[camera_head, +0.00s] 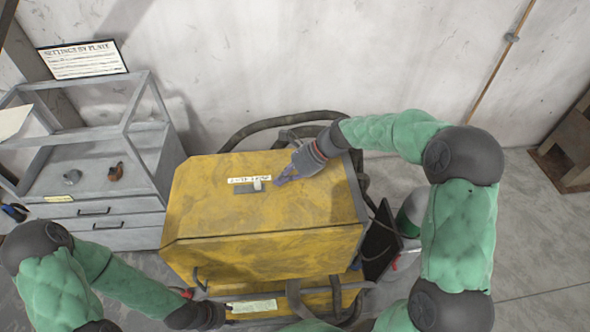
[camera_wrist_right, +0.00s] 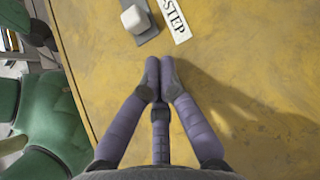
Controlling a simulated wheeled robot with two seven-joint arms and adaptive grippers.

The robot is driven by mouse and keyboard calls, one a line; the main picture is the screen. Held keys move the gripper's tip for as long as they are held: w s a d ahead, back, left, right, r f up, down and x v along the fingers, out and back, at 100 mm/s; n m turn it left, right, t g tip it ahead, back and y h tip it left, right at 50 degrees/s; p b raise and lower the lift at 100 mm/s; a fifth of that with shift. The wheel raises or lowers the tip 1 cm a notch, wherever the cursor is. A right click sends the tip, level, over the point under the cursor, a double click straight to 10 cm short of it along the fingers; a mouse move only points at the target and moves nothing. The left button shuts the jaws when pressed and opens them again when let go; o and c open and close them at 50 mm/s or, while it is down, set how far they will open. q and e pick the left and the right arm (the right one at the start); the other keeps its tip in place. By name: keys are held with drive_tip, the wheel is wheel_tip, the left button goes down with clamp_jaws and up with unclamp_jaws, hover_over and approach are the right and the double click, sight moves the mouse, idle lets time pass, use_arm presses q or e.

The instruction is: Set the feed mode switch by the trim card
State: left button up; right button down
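The feed mode switch (camera_head: 258,185) is a pale knob on a dark plate on top of the yellow machine (camera_head: 205,215). The knob sits toward the plate's right in the head view. A white label (camera_head: 249,179) lies behind it. In the right wrist view the knob (camera_wrist_right: 135,19) stands beside a label (camera_wrist_right: 175,20) reading "STEP". My right gripper (camera_head: 281,181) is just right of the knob, apart from it; its fingertips (camera_wrist_right: 160,72) are together and empty. My left gripper (camera_head: 222,313) is low at the machine's front, beside a pale card (camera_head: 255,306) with unreadable text. Its fingers are unclear.
A sign reading "SETTINGS BY PLATE" (camera_head: 83,60) stands on a grey frame cabinet (camera_head: 110,215) at left, with small parts (camera_head: 115,172) inside. Dark hoses (camera_head: 270,122) run behind the machine. Clear floor (camera_head: 540,235) lies at right.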

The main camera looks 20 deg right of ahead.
sight(258, 185)
drive_tip(key=shift+w+a, duration=0.2)
drive_tip(key=shift+a, duration=0.5)
drive_tip(key=shift+w+a, duration=0.2)
drive_tip(key=shift+a, duration=0.45)
drive_tip(key=a, duration=0.1)
drive_tip(key=w+a+p, duration=0.1)
drive_tip(key=a, duration=0.1)
drive_tip(key=a+p, duration=0.1)
drive_tip(key=a, duration=0.1)
drive_tip(key=shift+w+a, duration=0.25)
drive_tip(key=shift+d, duration=0.2)
